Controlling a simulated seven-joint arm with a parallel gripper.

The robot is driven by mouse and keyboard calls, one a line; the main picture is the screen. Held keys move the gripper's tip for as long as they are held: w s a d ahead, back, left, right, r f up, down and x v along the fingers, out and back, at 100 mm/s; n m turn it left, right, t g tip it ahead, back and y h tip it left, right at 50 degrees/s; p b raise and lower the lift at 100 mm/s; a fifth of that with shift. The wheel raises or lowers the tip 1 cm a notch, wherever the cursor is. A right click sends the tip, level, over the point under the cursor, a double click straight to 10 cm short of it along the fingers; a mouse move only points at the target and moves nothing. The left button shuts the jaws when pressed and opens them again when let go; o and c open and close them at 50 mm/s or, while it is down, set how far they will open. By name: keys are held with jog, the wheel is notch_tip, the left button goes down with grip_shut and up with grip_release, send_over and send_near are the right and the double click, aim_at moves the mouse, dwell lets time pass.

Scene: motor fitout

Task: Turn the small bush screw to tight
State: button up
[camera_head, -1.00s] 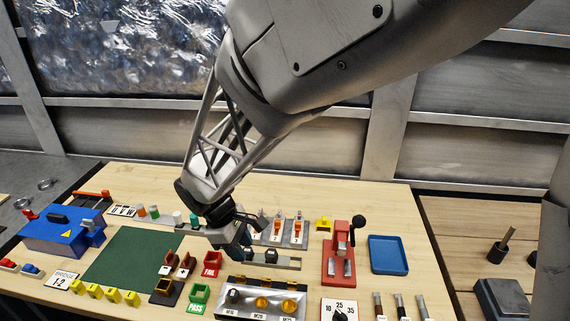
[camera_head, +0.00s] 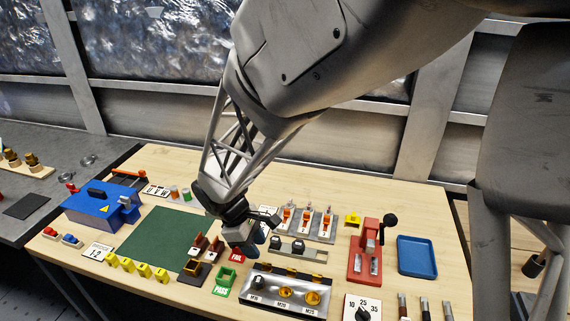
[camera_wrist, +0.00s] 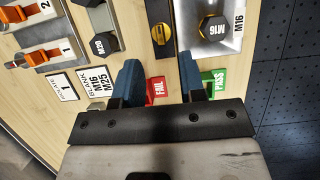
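A yellow slotted screw (camera_wrist: 162,35) stands beside the small M16 bush (camera_wrist: 212,27), a dark hexagonal piece with a gold rim, in the wrist view. In the head view, the M16 bush (camera_head: 258,282) is at the left end of a grey tray (camera_head: 273,294), with a yellow screw (camera_head: 263,267) behind it. My gripper (camera_wrist: 158,62) is open, with blue fingers apart and nothing between them. The screw is beyond the fingertips in the wrist view, apart from them. In the head view my gripper (camera_head: 251,247) is above the table, behind and left of the tray.
A grey rack (camera_head: 311,251) holds dark hexagonal pieces, with orange-handled switches (camera_head: 307,222) behind. A red press (camera_head: 364,252) and blue tray (camera_head: 416,256) are to the right. A green mat (camera_head: 165,238) lies clear.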

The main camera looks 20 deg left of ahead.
aim_at(266, 263)
jog(key=shift+x, duration=3.3)
jog(key=shift+c, duration=0.4)
grip_shut()
